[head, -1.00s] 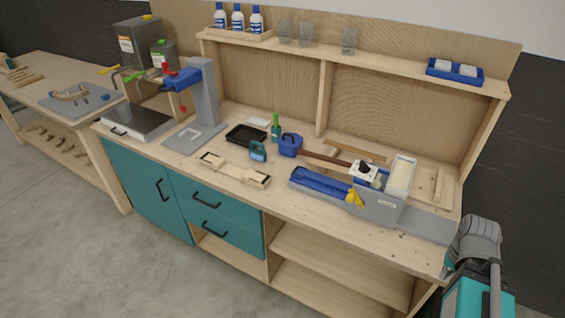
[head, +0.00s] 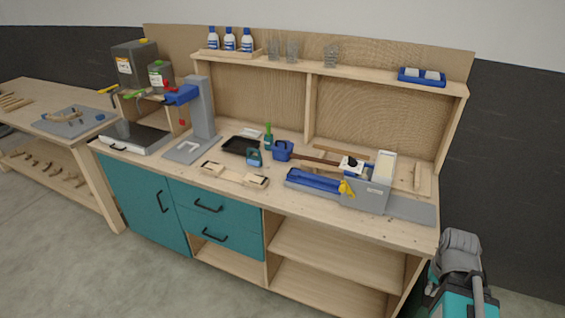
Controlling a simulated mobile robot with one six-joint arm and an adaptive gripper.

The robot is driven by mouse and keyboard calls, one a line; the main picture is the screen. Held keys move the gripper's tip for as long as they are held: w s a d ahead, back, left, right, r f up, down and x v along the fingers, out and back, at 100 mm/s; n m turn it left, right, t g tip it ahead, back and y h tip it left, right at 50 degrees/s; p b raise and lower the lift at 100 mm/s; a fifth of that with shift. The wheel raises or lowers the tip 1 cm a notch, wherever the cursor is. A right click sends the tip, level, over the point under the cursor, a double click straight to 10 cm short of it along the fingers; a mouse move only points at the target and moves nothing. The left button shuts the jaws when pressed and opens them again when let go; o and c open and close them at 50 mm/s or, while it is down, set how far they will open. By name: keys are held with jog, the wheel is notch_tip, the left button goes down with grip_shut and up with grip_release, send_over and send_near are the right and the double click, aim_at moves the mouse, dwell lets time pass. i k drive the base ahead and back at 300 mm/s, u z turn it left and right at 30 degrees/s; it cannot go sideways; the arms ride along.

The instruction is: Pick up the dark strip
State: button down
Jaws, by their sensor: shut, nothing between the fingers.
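The dark strip (head: 316,159) is a narrow dark brown piece lying on the workbench top. It runs from beside the blue clamp-like block (head: 282,150) toward the grey and blue machine (head: 368,187). Its right end is near the white and black part (head: 351,163) on that machine; whether they touch is unclear. Paler wooden strips (head: 345,154) lie close behind it. My gripper's fingers cannot be seen.
A black tray (head: 240,145), a green bottle (head: 268,138) and a teal item (head: 254,157) stand left of the strip. A wooden fixture (head: 234,174) lies at the front. A shelf (head: 310,69) with bottles and glasses overhangs the back. The floor in front is clear.

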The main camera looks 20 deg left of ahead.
aim_at(310, 158)
jog(key=u, duration=0.7)
jog(key=i, duration=1.5)
